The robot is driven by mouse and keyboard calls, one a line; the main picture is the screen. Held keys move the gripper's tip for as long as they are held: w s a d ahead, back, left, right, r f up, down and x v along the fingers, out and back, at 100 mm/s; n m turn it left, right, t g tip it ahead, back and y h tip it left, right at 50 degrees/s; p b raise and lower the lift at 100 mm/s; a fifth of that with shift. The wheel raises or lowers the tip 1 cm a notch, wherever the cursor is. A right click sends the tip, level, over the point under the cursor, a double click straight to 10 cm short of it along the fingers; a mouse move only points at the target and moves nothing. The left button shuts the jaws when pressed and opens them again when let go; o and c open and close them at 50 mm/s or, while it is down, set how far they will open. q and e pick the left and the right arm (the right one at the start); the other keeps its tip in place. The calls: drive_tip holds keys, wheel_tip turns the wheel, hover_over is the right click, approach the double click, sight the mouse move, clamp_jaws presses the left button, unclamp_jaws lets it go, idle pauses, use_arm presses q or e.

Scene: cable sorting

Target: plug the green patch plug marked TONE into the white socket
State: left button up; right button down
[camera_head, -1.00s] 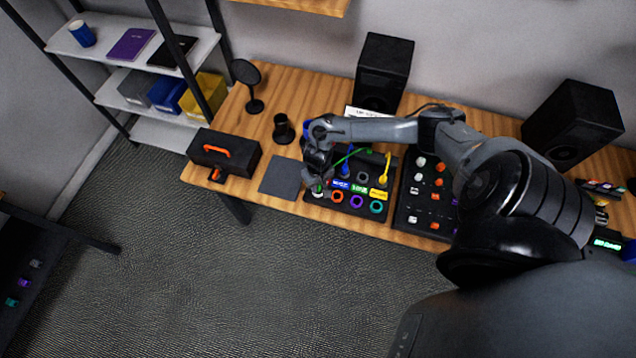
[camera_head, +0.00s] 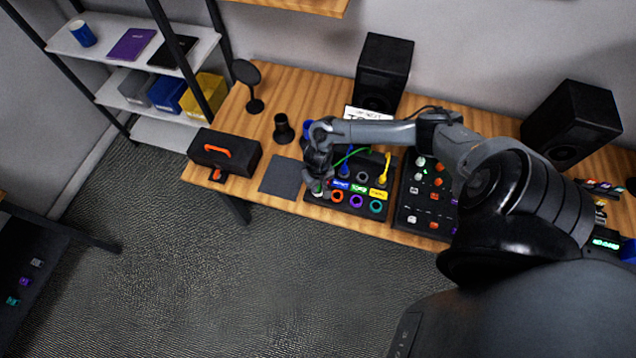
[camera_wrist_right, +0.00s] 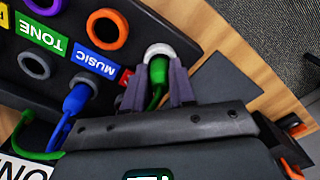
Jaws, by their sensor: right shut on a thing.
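My right gripper (camera_wrist_right: 160,85) is shut on the green patch plug (camera_wrist_right: 157,70) in the right wrist view. The plug's front end is at the white socket (camera_wrist_right: 158,49), a white ring at the end of the socket row; I cannot tell how deep it sits. In the head view my right gripper (camera_head: 318,188) is over the left end of the black patch panel (camera_head: 322,212) and mostly hides plug and socket. The green TONE label (camera_wrist_right: 42,40) is on the panel. A green cable (camera_head: 350,155) arcs behind the gripper. My left gripper is not in view.
Orange (camera_head: 337,196), purple (camera_head: 356,202) and teal (camera_head: 376,207) sockets are right of the gripper. A blue plug (camera_wrist_right: 75,99) stands in the panel close by. A yellow plug (camera_head: 385,172) stands farther right. A grey pad (camera_head: 281,177) lies left; a mixer (camera_head: 412,215) lies right.

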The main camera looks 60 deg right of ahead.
drive_tip(key=shift+c, duration=1.9)
unclamp_jaws()
drive_tip(key=shift+r, duration=0.1)
drive_tip(key=shift+r+p, duration=0.15)
drive_tip(key=shift+p, duration=0.15)
wheel_tip(320, 180, up, 4)
drive_tip(key=p, duration=0.5)
drive_tip(key=shift+r+p, duration=1.25)
drive_tip(key=shift+p, duration=0.6)
